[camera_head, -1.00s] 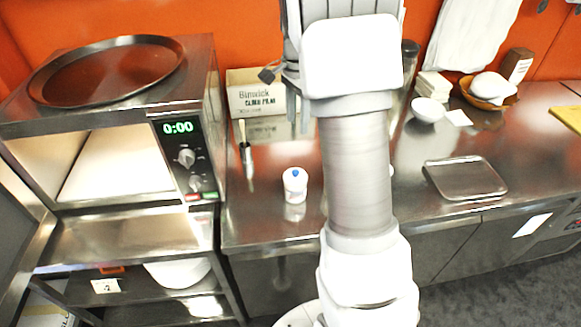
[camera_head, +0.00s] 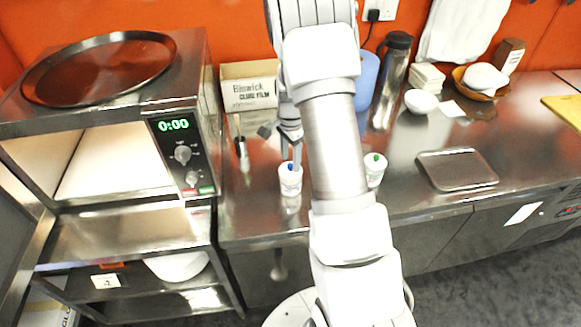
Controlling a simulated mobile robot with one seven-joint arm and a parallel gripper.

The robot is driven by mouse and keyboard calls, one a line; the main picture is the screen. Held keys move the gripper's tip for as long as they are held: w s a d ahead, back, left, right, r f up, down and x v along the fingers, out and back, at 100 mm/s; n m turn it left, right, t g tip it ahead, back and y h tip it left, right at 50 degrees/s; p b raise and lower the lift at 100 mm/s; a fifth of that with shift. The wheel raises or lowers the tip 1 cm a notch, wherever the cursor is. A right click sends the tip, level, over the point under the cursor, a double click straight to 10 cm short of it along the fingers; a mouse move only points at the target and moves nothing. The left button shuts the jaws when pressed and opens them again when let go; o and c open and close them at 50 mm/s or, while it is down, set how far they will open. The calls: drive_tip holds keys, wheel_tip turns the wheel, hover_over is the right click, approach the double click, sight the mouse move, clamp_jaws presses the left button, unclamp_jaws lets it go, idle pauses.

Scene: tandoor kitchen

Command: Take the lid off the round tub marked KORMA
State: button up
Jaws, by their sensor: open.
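Two small round white tubs stand on the steel counter. The left tub (camera_head: 290,183) has a lid with a blue knob (camera_head: 289,166). The right tub (camera_head: 374,172) has a lid with a green knob (camera_head: 376,157) and is partly hidden by my arm. The marks on both tubs are too small to read, so I cannot tell which is KORMA. My gripper (camera_head: 291,158) points down with its fingers open, right at the blue knob of the left tub. I cannot tell whether the fingers touch the knob.
A microwave (camera_head: 180,125) with a round tray (camera_head: 98,68) on top stands left. Behind the tubs are a cardboard box (camera_head: 249,92), a steel flask (camera_head: 391,80) and a blue container (camera_head: 367,80). A metal tray (camera_head: 456,170) and white bowl (camera_head: 420,101) are right. The counter front is clear.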

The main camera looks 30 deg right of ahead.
drive_tip(key=shift+f, duration=0.85)
drive_tip(key=shift+c, duration=0.3)
clamp_jaws()
drive_tip(key=shift+r, duration=0.1)
